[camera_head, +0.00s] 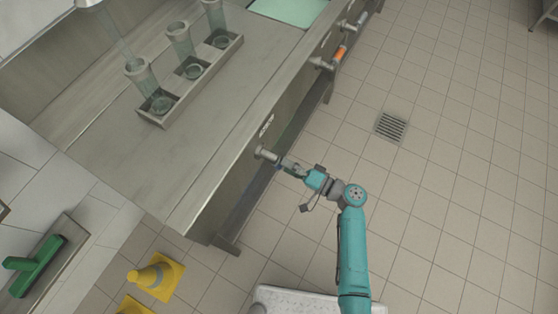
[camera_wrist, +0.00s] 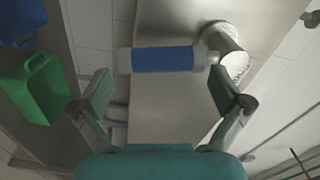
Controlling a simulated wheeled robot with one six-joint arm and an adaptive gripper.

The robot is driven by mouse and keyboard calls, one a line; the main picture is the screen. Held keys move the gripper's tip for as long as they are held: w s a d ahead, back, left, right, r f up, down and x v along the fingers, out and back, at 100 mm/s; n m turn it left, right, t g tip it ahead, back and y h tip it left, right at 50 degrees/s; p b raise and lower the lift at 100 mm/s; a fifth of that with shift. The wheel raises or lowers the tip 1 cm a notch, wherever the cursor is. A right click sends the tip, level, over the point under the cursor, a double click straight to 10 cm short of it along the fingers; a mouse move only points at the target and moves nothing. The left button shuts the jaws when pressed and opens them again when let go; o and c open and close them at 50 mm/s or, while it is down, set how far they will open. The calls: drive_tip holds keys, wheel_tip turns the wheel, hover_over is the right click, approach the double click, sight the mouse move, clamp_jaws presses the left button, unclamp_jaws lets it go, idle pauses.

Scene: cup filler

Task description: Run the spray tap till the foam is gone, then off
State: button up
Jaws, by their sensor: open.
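My gripper (camera_head: 285,165) is at the front face of the steel counter, at the leftmost lever tap (camera_head: 266,154). In the wrist view my gripper (camera_wrist: 162,92) is open, its fingers spread left and right. The lever's blue grip (camera_wrist: 163,60) lies crosswise ahead of the fingertips, joined to a round metal stem (camera_wrist: 232,50) at right. I see no clear contact. A spout (camera_head: 88,3) shows at the top left, with a pale streak below it reaching the nearest of three clear cups (camera_head: 137,72). I cannot make out foam.
The cups stand in a metal rack (camera_head: 228,48) on the counter (camera_head: 180,125). An orange-grip lever (camera_head: 340,53) and another lever (camera_head: 352,24) are farther along the front. A pale green basin (camera_head: 292,8) is at the top. The floor right is clear around a drain (camera_head: 391,127).

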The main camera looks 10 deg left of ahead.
drive_tip(key=v, duration=0.9)
drive_tip(key=shift+c, duration=0.3)
idle(0.6)
